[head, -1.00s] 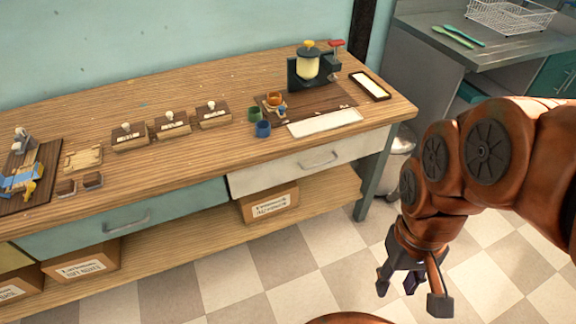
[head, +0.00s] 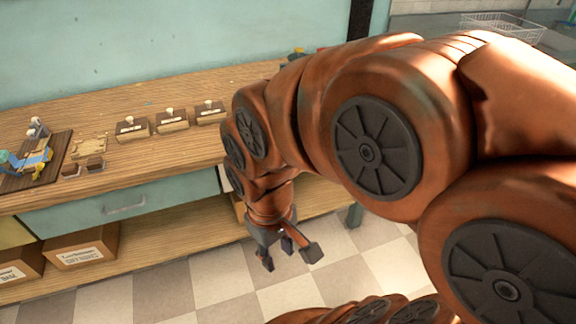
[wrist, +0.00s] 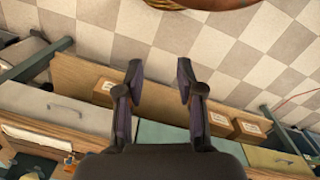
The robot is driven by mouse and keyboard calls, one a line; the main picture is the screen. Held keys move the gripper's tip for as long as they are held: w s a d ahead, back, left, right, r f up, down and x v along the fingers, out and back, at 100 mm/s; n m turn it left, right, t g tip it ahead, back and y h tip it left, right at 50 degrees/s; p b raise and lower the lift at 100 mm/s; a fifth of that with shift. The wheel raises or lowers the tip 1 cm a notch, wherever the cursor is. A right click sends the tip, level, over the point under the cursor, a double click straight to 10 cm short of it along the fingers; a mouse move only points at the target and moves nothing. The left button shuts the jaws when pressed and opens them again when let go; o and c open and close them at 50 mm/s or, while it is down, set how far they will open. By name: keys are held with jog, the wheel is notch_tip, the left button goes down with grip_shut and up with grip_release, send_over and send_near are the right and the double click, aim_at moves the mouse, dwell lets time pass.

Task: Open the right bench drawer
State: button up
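The right bench drawer (wrist: 40,103) has a cream front and shows at the left of the wrist view, with its pale bar handle (wrist: 76,115) in plain sight. The drawer looks shut. In the head view my arm covers almost all of this drawer; only a sliver of its left end shows. My gripper (head: 290,256) hangs in front of the bench, above the floor. In the wrist view my gripper (wrist: 159,82) has its two fingers spread with nothing between them. It is apart from the handle.
A teal drawer (head: 75,213) with its own handle sits left of the cream one. Cardboard boxes (head: 82,247) stand on the lower shelf. Stamps and other small items lie on the bench top (head: 150,162). A bench leg (wrist: 38,60) stands at the wrist view's left. The checkered floor is clear.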

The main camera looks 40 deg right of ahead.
jog(key=w+d+f+n+t+h+b, duration=0.2)
jog(key=w+d+f+n+t+b, duration=0.15)
jog(key=w+d+f+b, duration=0.7)
jog(key=w+d+f+n+t+h+b, duration=0.1)
jog(key=w+d+f+n+t+b, duration=0.35)
jog(key=w+d, duration=0.75)
jog(key=w+d+f+n+t+h+b, duration=0.1)
jog(key=w+d+f+n+t+b, duration=0.3)
jog(key=d+b, duration=0.4)
jog(key=w+d+f+n+t+h+b, duration=0.1)
jog(key=d+f+n+t+b, duration=0.15)
jog(key=d+f+b, duration=0.45)
jog(key=shift+m+t, duration=0.45)
jog(key=shift+d+r+b+x, duration=0.2)
jog(key=shift+b+x, duration=0.25)
jog(key=shift+x, duration=0.85)
jog(key=shift+d+r+b+x, duration=0.2)
jog(key=shift+b+x, duration=0.3)
jog(key=shift+x, duration=0.85)
jog(key=shift+d+r+b+x, duration=0.1)
jog(key=shift+r+b+x, duration=0.25)
jog(key=shift+x, duration=0.95)
jog(key=shift+f, duration=0.1)
grip_shut()
